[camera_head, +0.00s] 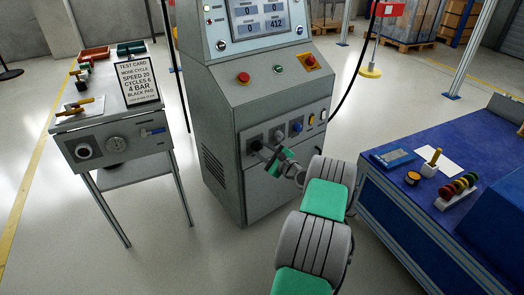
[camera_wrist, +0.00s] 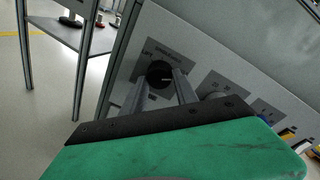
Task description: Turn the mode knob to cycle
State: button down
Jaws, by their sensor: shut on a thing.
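The mode knob (camera_wrist: 159,72) is a round black knob at the left end of the grey machine's lower control panel (camera_head: 322,106). In the wrist view it sits between my two finger ends, and a short light mark shows on its face. In the head view the gripper and wrist partly hide the knob.
More knobs and coloured switches (camera_head: 297,126) sit just right of the gripper. A test card (camera_head: 138,81) reading "MODE CYCLE" stands on the left bench (camera_head: 110,120). A blue workbench (camera_head: 400,205) stands at right, close to my arm. Open floor lies at lower left.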

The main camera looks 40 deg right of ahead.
jog(key=c, duration=0.9)
grip_release()
jog(key=shift+c, duration=0.2)
jog(key=s+p, duration=0.1)
jog(key=s, duration=0.6)
jog(key=shift+s+a+r, duration=0.15)
jog(key=shift+s+r, duration=0.1)
jog(key=shift+s, duration=0.15)
